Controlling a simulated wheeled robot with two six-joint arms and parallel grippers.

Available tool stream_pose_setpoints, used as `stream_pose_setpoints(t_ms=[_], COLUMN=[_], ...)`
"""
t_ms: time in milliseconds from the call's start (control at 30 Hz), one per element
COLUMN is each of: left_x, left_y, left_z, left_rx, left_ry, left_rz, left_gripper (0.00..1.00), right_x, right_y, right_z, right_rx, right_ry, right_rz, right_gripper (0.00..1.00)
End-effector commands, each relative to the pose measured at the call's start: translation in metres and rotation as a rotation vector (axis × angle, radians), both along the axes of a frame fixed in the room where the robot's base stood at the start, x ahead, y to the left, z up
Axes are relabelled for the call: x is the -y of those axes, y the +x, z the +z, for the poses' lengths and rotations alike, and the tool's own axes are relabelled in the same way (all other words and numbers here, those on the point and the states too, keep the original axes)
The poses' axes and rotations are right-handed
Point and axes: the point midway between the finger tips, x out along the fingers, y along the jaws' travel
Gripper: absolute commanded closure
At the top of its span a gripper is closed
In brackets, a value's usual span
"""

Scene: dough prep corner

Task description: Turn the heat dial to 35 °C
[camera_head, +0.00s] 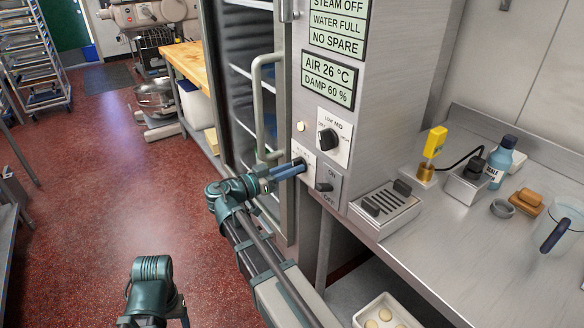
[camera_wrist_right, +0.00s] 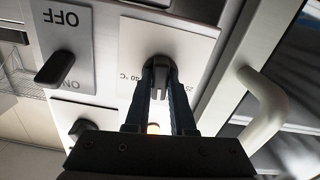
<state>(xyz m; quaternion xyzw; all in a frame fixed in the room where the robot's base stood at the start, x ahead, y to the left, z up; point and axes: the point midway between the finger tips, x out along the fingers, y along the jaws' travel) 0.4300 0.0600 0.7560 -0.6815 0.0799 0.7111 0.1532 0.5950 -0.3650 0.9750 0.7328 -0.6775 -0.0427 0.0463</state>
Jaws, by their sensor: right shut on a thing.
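In the head view my right gripper (camera_head: 298,167) reaches the dial's plate (camera_head: 302,151) and covers most of the dial. I cannot read the setting it points to. The display (camera_head: 328,80) shows AIR 26 °C and DAMP 60 %.
The black LOW/MED dial (camera_head: 327,139) sits above my gripper. The ON/OFF switch (camera_head: 323,186) is just to its right. The long door handle (camera_head: 257,105) stands out close on the left. A steel counter (camera_head: 455,235) with several small items lies at the right.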

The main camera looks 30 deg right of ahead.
Motion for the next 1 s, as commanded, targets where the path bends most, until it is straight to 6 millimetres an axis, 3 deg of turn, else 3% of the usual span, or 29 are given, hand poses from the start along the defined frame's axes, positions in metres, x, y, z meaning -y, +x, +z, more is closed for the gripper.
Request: stream_pose_setpoints(t_ms=[133,467,733,1000], left_x=[0.0000,0.0000,0.0000,0.0000], left_y=[0.0000,0.0000,0.0000,0.0000], left_z=[-0.0001,-0.0002,-0.0001,-0.0001], left_rx=[0.000,0.000,0.000,0.000], left_ry=[0.000,0.000,0.000,0.000], left_rz=[0.000,0.000,0.000,0.000], left_gripper=[0.31,0.31,0.31,0.31], right_x=[-0.0003,-0.0003,-0.0003,-0.0003], right_y=[0.0000,0.0000,0.0001,0.0001], right_z=[-0.0005,-0.0006,-0.0006,-0.0006], right_rx=[0.095,0.131,0.378,0.406], right_ry=[0.010,0.012,0.032,0.034], right_rz=[0.001,0.001,0.000,0.000], right_gripper=[1.00,1.00,1.00,1.00])
